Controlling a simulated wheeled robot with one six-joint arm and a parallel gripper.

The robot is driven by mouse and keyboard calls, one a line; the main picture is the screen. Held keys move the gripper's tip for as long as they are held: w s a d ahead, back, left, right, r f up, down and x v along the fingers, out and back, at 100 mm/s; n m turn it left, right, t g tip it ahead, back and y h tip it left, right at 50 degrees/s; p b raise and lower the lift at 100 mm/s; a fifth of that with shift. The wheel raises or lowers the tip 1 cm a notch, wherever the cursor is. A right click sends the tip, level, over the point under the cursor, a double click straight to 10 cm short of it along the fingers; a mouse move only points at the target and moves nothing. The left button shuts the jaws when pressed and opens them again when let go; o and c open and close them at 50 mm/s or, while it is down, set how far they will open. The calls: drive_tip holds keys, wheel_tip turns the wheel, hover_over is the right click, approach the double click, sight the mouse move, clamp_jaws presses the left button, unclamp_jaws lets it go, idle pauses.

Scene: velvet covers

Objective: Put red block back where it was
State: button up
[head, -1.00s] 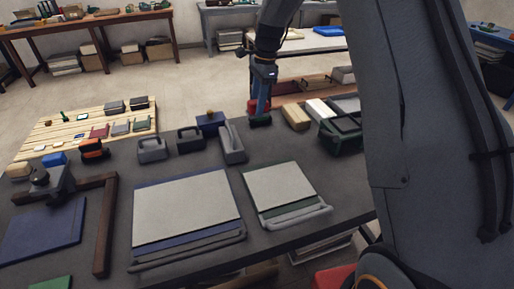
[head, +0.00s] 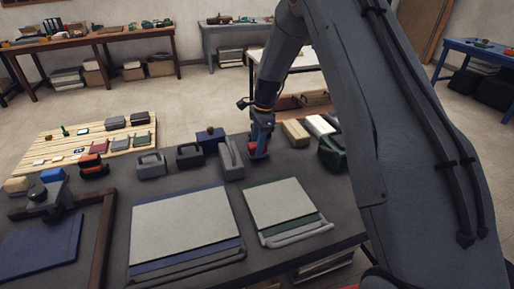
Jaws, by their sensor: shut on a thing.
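My gripper (head: 259,151) is at the far side of the dark table, pointing down. It is shut on the red block (head: 252,147), which shows only partly between and beside the blue fingers. The block is low, close to the table top; I cannot tell whether it touches. The grey upright tray-like piece (head: 231,160) stands just left of the gripper, and the tan block (head: 295,132) stands to its right.
Two pale flat panels, one with a blue edge (head: 185,222) and one with a green edge (head: 281,203), lie in front. Dark handled boxes (head: 150,163) stand to the left. A dark green container (head: 332,153) stands at right. A slatted wooden board (head: 66,151) holds small items.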

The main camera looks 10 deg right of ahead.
drive_tip(key=shift+f, duration=0.6)
drive_tip(key=shift+f, duration=0.1)
drive_tip(key=o, duration=1)
drive_tip(key=r+b, duration=0.1)
drive_tip(key=r, duration=0.2)
drive_tip(key=d+r+b, duration=0.1)
drive_tip(key=r, duration=0.3)
drive_tip(key=r+b, duration=0.1)
drive_tip(key=r, duration=0.3)
drive_tip(key=shift+w+d, duration=0.15)
drive_tip(key=shift+d, duration=0.15)
drive_tip(key=shift+d+r, duration=0.15)
drive_tip(key=shift+r, duration=0.35)
drive_tip(key=s+d+f+n, duration=0.1)
drive_tip(key=s+n, duration=0.4)
drive_tip(key=s, duration=0.6)
drive_tip(key=s+d+f+n+h, duration=0.1)
drive_tip(key=s+d+n, duration=0.1)
drive_tip(key=s+n, duration=0.4)
drive_tip(key=s+d+f+n, duration=0.1)
drive_tip(key=s+n, duration=0.4)
drive_tip(key=s, duration=1.1)
drive_tip(key=shift+s+d+f+t+h, duration=0.1)
drive_tip(key=shift+d+t+h, duration=0.05)
drive_tip(key=shift+t+h, duration=0.25)
